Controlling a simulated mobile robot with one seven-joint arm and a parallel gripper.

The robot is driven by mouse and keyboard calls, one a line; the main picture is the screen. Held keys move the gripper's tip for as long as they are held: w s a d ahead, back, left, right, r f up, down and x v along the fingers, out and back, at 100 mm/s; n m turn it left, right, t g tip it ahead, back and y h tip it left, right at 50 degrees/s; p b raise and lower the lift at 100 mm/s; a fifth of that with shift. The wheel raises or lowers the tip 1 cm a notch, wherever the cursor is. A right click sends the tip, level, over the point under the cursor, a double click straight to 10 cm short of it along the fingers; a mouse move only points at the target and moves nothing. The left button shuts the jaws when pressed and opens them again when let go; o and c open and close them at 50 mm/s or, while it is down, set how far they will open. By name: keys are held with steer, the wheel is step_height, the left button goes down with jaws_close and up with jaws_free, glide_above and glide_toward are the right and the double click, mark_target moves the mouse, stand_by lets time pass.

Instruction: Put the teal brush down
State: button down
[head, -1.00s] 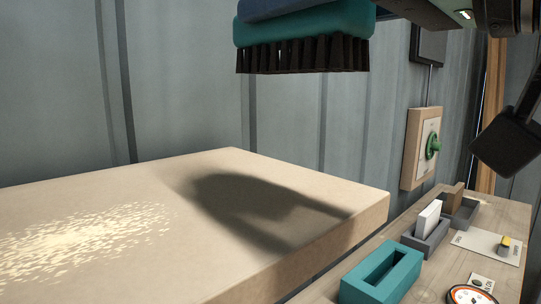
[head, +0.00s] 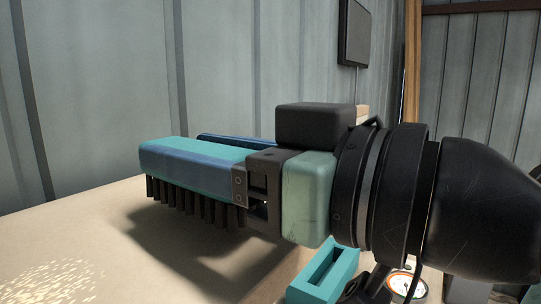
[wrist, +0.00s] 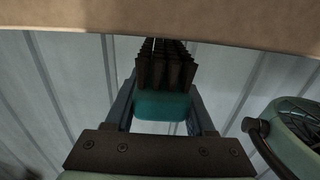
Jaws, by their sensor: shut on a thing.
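The teal brush (head: 190,146) is level, with its dark bristles pointing down. My gripper (head: 165,152) is shut on it, with blue fingers along both sides of the brush. The brush hangs over the pale slab (head: 45,225), and its shadow falls on the slab's top. The exact gap below the bristles is hard to judge. In the wrist view, the teal end of the brush (wrist: 163,104) shows between the fingers, with the slab's edge (wrist: 200,22) across the top.
A teal open-topped holder (head: 296,293) stands right of the slab, partly hidden behind my arm. A round dial (head: 403,280) lies beside it. Light flakes (head: 60,280) cover the slab's near left. A corrugated wall (head: 95,100) stands behind.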

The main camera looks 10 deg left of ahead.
steer(key=shift+f, duration=0.4)
steer(key=shift+a+f, duration=0.15)
steer(key=shift+f, duration=0.25)
steer(key=shift+f, duration=0.2)
steer(key=shift+c, duration=1.2)
jaws_free()
steer(key=shift+r, duration=0.1)
steer(key=shift+r, duration=0.1)
